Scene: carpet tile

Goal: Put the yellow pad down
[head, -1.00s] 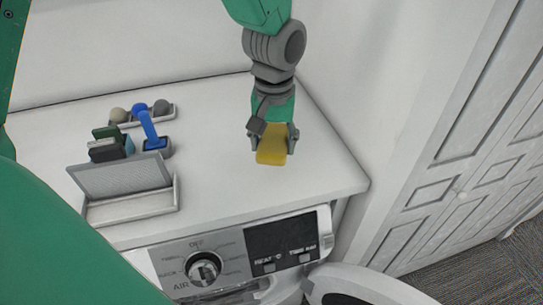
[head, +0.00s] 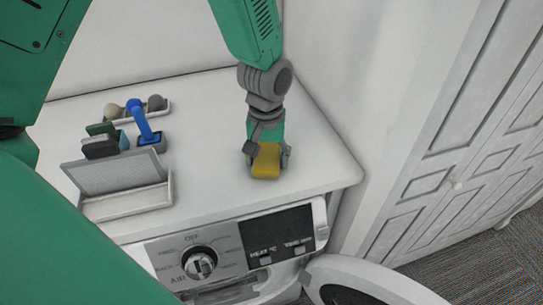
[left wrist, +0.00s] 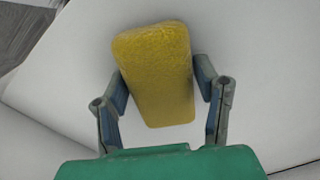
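The yellow pad (head: 265,161) is a soft-looking block between the fingers of my left gripper (head: 266,155), over the right part of the white washer top near its front edge. In the left wrist view the pad (left wrist: 157,75) has a finger against each side, so my left gripper (left wrist: 162,80) is shut on it. The pad looks low over the white top; I cannot tell whether it touches it. My right gripper is not in view.
On the washer top (head: 215,190) are a grey mesh-panel tray (head: 125,207), a blue-handled brush (head: 142,122), stacked blocks (head: 100,147) and a rack with balls (head: 155,103). The top around the pad is clear. The washer door (head: 345,285) stands open below.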

